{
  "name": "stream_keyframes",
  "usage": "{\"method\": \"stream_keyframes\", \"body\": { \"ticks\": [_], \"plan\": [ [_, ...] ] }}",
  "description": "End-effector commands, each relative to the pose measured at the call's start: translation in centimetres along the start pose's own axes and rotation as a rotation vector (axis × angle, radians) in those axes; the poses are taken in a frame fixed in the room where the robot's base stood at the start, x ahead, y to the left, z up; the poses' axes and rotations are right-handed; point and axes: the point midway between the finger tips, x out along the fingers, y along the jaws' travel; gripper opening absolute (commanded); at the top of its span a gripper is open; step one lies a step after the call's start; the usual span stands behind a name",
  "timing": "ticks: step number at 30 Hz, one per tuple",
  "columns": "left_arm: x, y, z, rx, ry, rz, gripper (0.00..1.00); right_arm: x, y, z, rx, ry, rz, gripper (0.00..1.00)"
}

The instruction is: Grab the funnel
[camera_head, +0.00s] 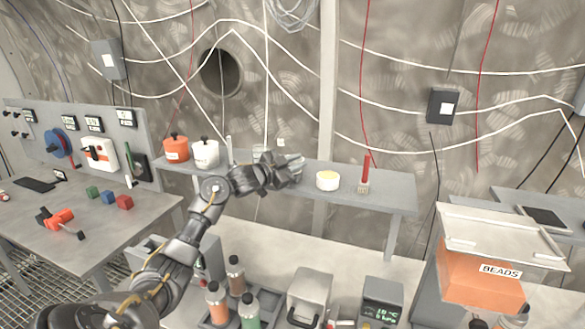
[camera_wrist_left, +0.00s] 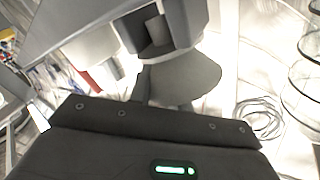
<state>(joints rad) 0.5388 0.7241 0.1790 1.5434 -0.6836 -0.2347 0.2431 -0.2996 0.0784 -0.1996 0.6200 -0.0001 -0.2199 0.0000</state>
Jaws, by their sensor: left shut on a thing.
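In the left wrist view the funnel (camera_wrist_left: 187,80) shows as a dark grey, flaring cone just beyond the gripper's dark body. In the head view the hand largely covers the funnel, and its outline is hard to make out there. I cannot tell whether the funnel still touches the shelf. My right gripper is out of view.
Below are bottles (camera_head: 237,275) and grey devices (camera_head: 310,295). An orange beads bin (camera_head: 478,276) stands at the right.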

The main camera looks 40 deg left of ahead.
Motion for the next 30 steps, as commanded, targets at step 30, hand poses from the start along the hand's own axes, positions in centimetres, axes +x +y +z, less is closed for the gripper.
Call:
{"method": "stream_keyframes", "body": {
  "ticks": [30],
  "plan": [
    [-11.1,-3.5,-11.5,0.006,-0.002,0.0,0.0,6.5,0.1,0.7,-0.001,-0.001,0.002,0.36]
  ]
}}
